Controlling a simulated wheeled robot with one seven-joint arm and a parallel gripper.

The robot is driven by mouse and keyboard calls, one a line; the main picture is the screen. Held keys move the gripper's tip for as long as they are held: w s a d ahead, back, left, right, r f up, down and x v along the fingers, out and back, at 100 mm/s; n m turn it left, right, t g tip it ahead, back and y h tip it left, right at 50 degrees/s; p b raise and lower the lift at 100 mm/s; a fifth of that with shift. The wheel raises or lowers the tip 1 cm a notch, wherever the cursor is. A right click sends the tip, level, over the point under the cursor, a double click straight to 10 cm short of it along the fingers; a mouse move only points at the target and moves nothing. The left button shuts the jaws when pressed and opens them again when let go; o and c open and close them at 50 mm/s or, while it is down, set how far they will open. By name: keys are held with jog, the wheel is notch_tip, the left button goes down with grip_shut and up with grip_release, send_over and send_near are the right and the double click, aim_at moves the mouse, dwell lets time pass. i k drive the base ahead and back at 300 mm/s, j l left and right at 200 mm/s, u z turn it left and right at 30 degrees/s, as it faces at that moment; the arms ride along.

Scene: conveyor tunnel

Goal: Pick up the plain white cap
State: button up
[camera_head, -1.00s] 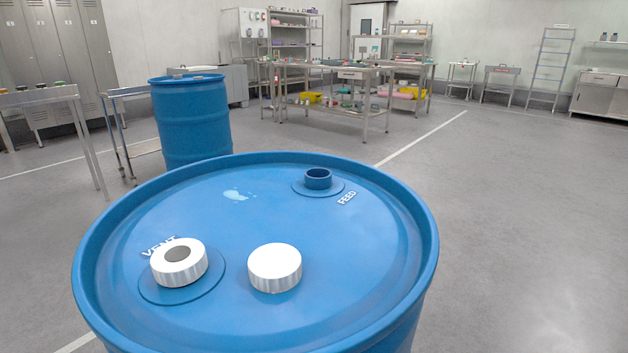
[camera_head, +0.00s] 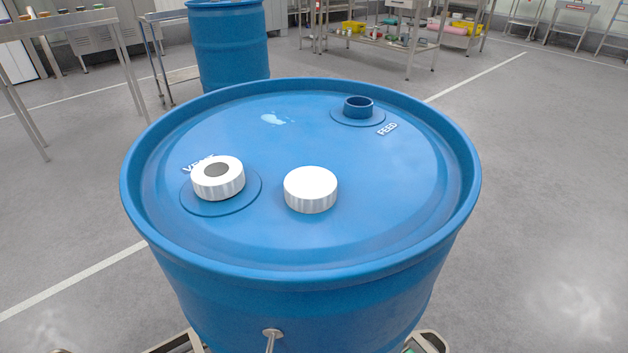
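The plain white cap (camera_head: 311,190) lies flat on the lid of the blue drum (camera_head: 330,262), near the middle front, apart from both ports. The open blue FEED port (camera_head: 358,107) stands uncapped toward the back right of the lid. My gripper is not in view.
Another blue drum (camera_head: 232,45) stands behind, with a metal table (camera_head: 60,24) at the far left. Shelving and a workbench with coloured bins stand at the back. The grey floor to the right (camera_head: 560,190) is clear.

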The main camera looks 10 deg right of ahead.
aim_at(310, 190)
jog(key=k+l+u, duration=0.1)
jog(key=u, duration=0.35)
jog(key=k+u, duration=0.25)
jog(key=u, duration=0.25)
